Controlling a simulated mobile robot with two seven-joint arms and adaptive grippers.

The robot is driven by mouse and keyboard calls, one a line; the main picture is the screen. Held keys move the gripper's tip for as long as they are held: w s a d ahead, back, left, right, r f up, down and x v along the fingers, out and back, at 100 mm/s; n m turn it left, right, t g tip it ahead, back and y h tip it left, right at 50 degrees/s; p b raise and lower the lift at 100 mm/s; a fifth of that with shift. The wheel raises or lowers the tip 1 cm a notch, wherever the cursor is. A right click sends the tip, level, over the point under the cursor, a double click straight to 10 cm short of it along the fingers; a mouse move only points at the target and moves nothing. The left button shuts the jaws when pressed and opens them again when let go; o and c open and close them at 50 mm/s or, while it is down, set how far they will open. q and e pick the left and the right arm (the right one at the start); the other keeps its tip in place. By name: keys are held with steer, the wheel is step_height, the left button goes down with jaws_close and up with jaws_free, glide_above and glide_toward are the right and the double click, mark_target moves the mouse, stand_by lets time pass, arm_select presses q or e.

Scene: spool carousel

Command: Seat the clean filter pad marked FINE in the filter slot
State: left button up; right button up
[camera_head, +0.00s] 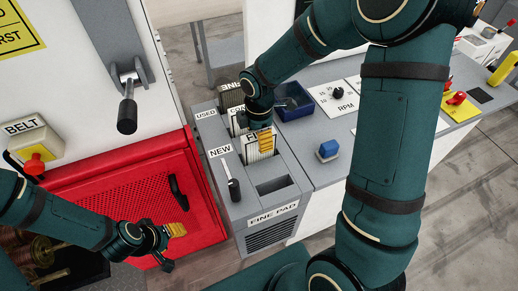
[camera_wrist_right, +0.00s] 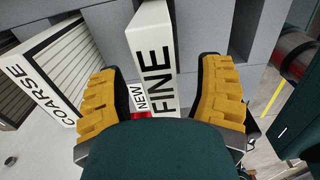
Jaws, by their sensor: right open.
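The clean pad (camera_head: 259,151) is white with a ribbed face and stands upright in the NEW compartment of the grey cabinet. My right gripper (camera_wrist_right: 158,85) is open, with one yellow finger on each side of the pad; a gap shows at the right finger. Its arm hides part of the pad in the head view. The filter slot (camera_head: 272,186), above the FINE PAD label, looks empty and dark. My left gripper (camera_head: 173,245) appears open and empty before the red panel.
A COARSE pad (camera_wrist_right: 42,85) stands left of the FINE pad in the wrist view. A lever (camera_head: 232,182) stands left of the slot. A blue bin (camera_head: 293,101), a blue knob (camera_head: 329,150) and an RPM dial (camera_head: 338,93) lie to the right.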

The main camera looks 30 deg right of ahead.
step_height(320, 180, down, 3)
steer(key=shift+r, duration=0.1)
jaws_close()
stand_by(0.4)
